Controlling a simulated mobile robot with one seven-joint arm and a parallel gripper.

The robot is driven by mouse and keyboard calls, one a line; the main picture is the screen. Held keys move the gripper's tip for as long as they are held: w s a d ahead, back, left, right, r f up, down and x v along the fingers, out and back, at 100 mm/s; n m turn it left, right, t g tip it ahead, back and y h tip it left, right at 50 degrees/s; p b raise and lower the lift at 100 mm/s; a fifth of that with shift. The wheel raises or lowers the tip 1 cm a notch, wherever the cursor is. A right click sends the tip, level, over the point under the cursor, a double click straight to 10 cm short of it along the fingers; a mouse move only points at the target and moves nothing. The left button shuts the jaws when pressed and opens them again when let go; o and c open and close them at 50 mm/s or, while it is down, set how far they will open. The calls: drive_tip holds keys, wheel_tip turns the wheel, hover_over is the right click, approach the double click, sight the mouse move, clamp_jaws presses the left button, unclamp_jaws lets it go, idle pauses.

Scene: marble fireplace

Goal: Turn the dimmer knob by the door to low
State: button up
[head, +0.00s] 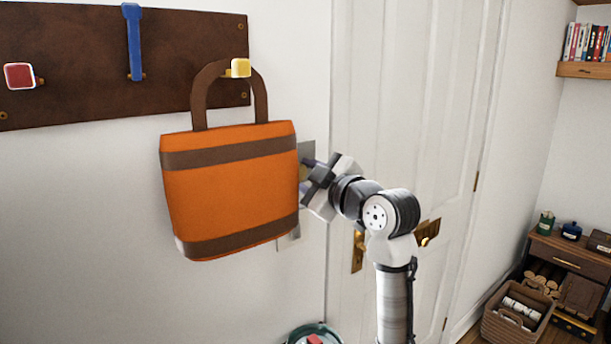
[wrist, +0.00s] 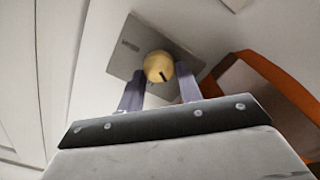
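The dimmer knob (wrist: 158,66) is round and yellow-brass with a dark pointer mark at its lower right in the wrist view. It sits on a grey wall plate (wrist: 125,52) with a small slot. My gripper (wrist: 161,75) is open, its fingertips on either side of the knob's near edge; I cannot tell if either touches it. In the head view my gripper (head: 309,185) is at the wall, beside the orange bag's right edge. The plate's upper part (head: 307,150) shows there, and the knob is hidden. The white door (head: 400,110) is just right of it.
The orange bag (head: 228,190) hangs from a yellow peg (head: 240,68) on a brown rack (head: 70,60), close to my gripper; it also shows in the wrist view (wrist: 262,75). Brass door handles (head: 357,250) are below. A basket (head: 515,315) and cabinet (head: 570,250) stand at right.

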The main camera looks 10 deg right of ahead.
drive_tip(key=shift+m, duration=0.3)
drive_tip(key=m, duration=0.5)
drive_tip(key=m+p, duration=0.2)
drive_tip(key=m, duration=0.4)
drive_tip(key=shift+w+d, duration=0.1)
drive_tip(key=shift+d, duration=0.05)
idle(0.4)
drive_tip(key=o, duration=0.7)
